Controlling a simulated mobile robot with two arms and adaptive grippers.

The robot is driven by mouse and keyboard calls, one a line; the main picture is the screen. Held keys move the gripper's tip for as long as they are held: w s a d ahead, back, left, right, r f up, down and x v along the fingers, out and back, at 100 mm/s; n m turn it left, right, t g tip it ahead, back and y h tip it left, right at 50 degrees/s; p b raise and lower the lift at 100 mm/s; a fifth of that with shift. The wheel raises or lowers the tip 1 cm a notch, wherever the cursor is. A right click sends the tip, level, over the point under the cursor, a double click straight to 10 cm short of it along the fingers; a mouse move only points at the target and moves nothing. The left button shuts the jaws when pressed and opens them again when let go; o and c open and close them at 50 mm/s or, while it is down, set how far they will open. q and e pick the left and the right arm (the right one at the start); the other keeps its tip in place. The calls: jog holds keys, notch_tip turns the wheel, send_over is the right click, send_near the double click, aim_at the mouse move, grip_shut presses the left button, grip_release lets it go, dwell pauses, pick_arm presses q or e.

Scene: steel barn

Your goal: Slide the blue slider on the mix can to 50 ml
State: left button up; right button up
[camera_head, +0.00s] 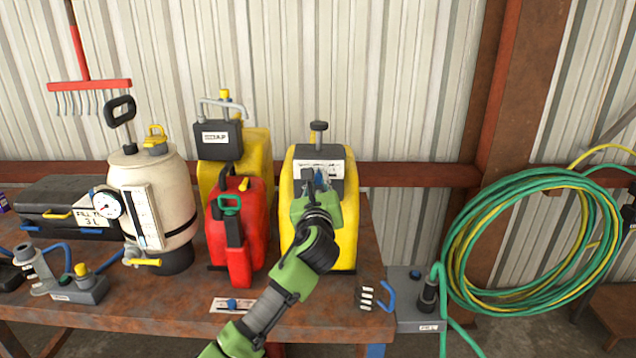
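The mix can is probably the yellow can (342,235) with a dark top and a black knob, standing upright on the table. A white scale panel (336,169) is on its upper front. A small blue piece, likely the blue slider (325,178), shows at the panel, partly covered by my gripper. The scale marks are too small to read. My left gripper (314,180) is in front of the panel, with its fingers close to the blue piece. I cannot tell whether it touches it or is open or shut. My green arm hides much of the can's front. My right gripper is not in view.
A red can (253,215) and another yellow can (257,150) stand left of it. A cream sprayer tank (172,190) is further left. A white strip with a blue knob (231,305) is at the front edge. A grey box (415,312) and coiled hose (480,215) are right.

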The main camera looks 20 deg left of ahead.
pick_arm(q)
grip_shut()
jog(key=shift+a+r+p, duration=0.1)
jog(key=shift+a+p, duration=0.25)
jog(key=a+p, duration=0.1)
jog(key=s+a+p, duration=0.1)
jog(key=a, duration=0.1)
jog(key=shift+a, duration=0.2)
jog(key=shift+d, duration=0.1)
jog(key=o, duration=0.9)
grip_release()
jog(key=shift+s+a, duration=0.1)
jog(key=shift+a, duration=0.15)
